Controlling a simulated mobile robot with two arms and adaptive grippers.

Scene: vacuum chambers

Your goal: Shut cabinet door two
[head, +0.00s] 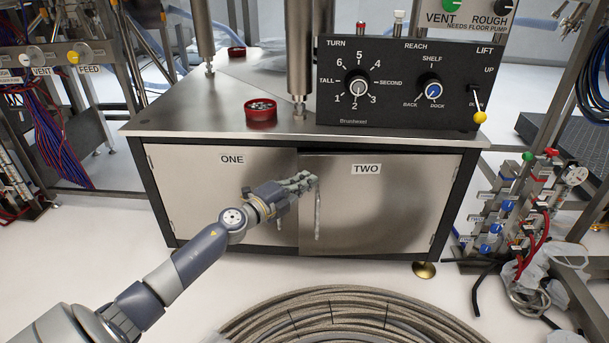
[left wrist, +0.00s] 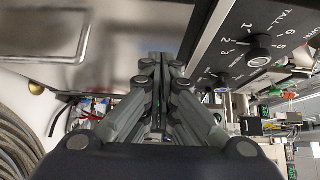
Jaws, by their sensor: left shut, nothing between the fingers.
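The low steel cabinet has door one (head: 215,205) on the left and door two (head: 385,205) on the right, each with a printed label. Door two looks flush or nearly flush with the front; a dark strip shows along its top edge, and I cannot tell whether it is fully shut. Its vertical handle (head: 318,218) is near its left edge. My left gripper (head: 312,182) is shut and empty, in front of door two at the handle's upper end; contact is unclear. The left wrist view shows its closed fingers (left wrist: 160,62) beside the steel panel. My right gripper is not seen.
A black control box (head: 400,85) with knobs and a red dish (head: 260,109) stand on the cabinet top. A coiled hose (head: 340,318) lies on the floor in front. A valve manifold (head: 510,205) stands at the right. White floor is clear at the left.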

